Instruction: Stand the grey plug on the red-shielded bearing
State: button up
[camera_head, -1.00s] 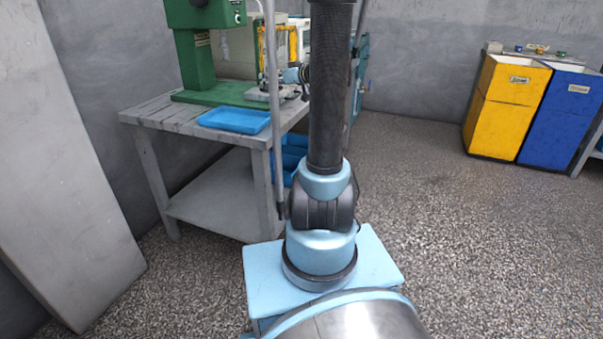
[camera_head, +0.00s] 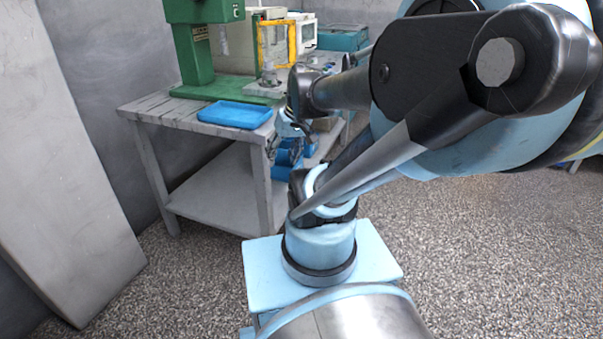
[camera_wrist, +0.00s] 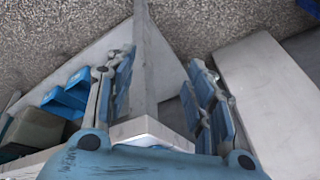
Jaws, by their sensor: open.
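I cannot make out the grey plug or the red-shielded bearing in either view. My gripper (camera_head: 287,128) is beside the front right corner of the grey workbench (camera_head: 160,113), partly hidden behind my arm. In the wrist view my gripper (camera_wrist: 160,60) is open, its two blue fingers spread apart with nothing between them. A bench leg (camera_wrist: 146,55) shows beyond the gap. On the bench stands a green press (camera_head: 195,50) with a small metal part (camera_head: 269,74) near its base, too small to identify.
A blue tray (camera_head: 235,114) lies on the bench's front edge. Blue bins (camera_head: 287,158) sit beneath; they also show in the wrist view (camera_wrist: 66,98). A yellow-framed guard (camera_head: 275,45) stands behind. My arm hides much of the right side.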

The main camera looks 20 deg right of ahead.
jog(key=s+d+f+m+g+h, duration=0.1)
jog(key=s+d+f+h, duration=0.1)
jog(key=s, duration=0.4)
jog(key=d+f, duration=0.1)
jog(key=d, duration=0.1)
jog(key=shift+s+d+f+m, duration=0.2)
jog(key=shift+d+m, duration=0.1)
jog(key=shift+m, duration=0.1)
jog(key=shift+w+f, duration=0.2)
jog(key=shift+w, duration=0.3)
jog(key=shift+c, duration=0.5)
